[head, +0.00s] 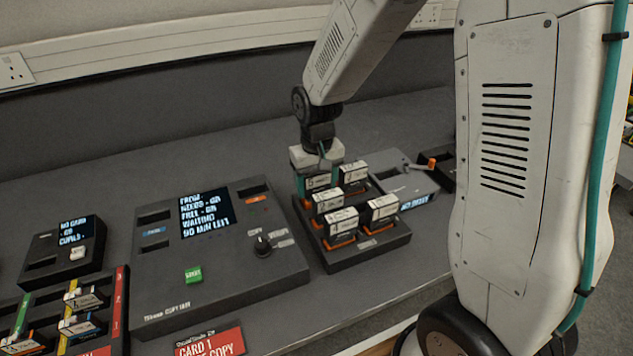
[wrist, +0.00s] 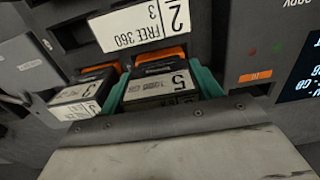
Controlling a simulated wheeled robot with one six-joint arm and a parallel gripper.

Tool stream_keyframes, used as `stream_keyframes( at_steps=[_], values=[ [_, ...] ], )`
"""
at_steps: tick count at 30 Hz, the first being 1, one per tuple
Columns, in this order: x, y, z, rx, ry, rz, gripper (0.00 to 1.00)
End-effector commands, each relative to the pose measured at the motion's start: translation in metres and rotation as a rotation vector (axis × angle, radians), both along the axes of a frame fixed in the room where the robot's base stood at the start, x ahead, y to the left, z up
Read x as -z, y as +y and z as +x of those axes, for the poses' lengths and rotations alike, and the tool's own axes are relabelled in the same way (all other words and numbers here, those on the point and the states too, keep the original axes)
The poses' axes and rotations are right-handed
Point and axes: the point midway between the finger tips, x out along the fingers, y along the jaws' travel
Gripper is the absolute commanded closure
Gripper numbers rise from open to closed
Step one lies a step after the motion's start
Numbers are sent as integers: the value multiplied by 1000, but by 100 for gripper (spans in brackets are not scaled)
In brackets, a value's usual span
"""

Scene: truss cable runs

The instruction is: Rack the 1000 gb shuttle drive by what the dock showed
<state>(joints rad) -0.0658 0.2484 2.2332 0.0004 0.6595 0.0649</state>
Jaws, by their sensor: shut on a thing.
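My gripper (head: 318,178) has teal fingers and is shut on a white-labelled drive at the back left of the black drive tray (head: 372,250). In the wrist view my gripper (wrist: 160,90) has one finger on each side of this drive (wrist: 160,84), whose label shows an upside-down 5 and small print I cannot read surely. I cannot tell whether it sits in its slot or is slightly raised. Several other drives (head: 381,210) with orange bases stand in the tray. The large dark copier (head: 150,285) with a lit screen (head: 205,212) reads WAITING and 90 MIN LEFT.
A neighbouring drive (wrist: 80,96) is close beside one finger; another (wrist: 140,25) reads FREE 360. A grey device (head: 405,185) stands right of the tray.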

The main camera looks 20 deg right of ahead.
Motion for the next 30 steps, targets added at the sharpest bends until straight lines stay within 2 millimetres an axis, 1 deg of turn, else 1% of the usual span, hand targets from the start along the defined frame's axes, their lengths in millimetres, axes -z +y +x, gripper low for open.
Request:
stream_keyframes(
  at_steps=[8,22,30],
  values=[
    [0,0,0,0,-1,0,74],
    [10,0,0,0,0,0,74],
    [12,0,0,0,-1,0,74]
  ],
)
